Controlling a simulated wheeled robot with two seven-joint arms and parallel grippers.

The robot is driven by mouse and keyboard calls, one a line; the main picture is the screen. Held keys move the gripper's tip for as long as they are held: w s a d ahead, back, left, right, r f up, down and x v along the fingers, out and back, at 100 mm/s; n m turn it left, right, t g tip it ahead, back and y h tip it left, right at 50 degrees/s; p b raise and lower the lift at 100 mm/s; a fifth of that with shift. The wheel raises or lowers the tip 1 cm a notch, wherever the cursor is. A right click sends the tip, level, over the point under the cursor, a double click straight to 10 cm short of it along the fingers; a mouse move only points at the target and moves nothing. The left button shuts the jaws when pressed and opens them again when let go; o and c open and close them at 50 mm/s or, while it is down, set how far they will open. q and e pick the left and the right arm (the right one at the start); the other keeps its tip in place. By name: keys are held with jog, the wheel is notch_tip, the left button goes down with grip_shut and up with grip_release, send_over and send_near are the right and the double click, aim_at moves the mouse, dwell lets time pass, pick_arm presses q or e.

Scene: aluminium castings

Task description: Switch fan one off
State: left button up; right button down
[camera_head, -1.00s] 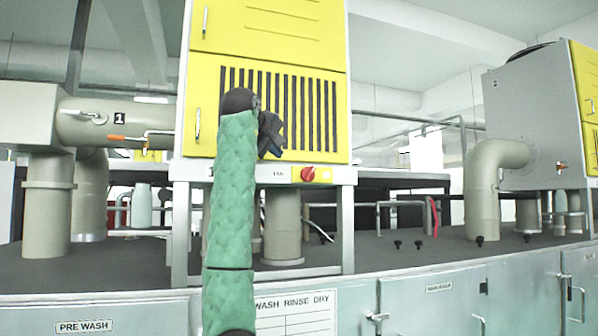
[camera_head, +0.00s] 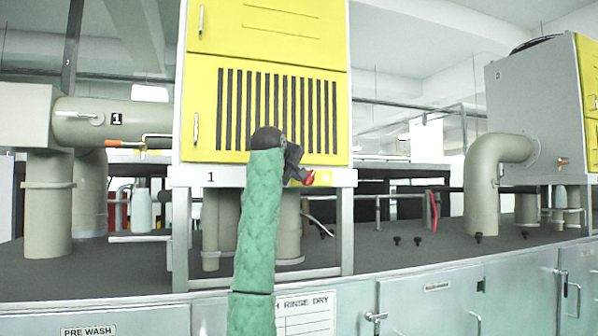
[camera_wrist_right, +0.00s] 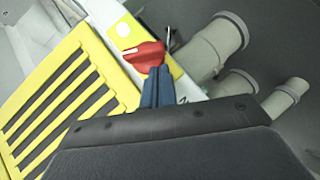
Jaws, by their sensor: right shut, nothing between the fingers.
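The fan one switch is a red rotary knob (camera_head: 309,178) on a yellow plate (camera_head: 326,178). It sits on the white strip marked 1 (camera_head: 210,177), under the yellow louvred cabinet (camera_head: 208,75). My right gripper (camera_head: 297,172) is at the knob's left side and hides part of it in the head view. In the right wrist view the knob (camera_wrist_right: 141,56) shows a light pointer mark at its left end. There the shut, empty fingers (camera_wrist_right: 157,75) have their tips at the knob's lower right edge; I cannot tell whether they touch. My left gripper is not in view.
Metal legs (camera_head: 346,235) hold the cabinet above the dark worktop. Beige pipes (camera_head: 288,225) stand beneath it, behind my arm. A second grey unit (camera_head: 520,110) stands at the right. Open worktop (camera_head: 375,258) lies between the units.

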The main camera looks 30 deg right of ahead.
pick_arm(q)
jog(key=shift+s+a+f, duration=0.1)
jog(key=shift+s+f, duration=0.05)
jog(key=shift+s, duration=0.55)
pick_arm(e)
jog(key=shift+s+d+f, duration=0.1)
jog(key=shift+d+f, duration=0.2)
jog(key=shift+d, duration=0.1)
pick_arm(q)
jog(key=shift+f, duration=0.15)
pick_arm(e)
jog(key=shift+f, duration=0.1)
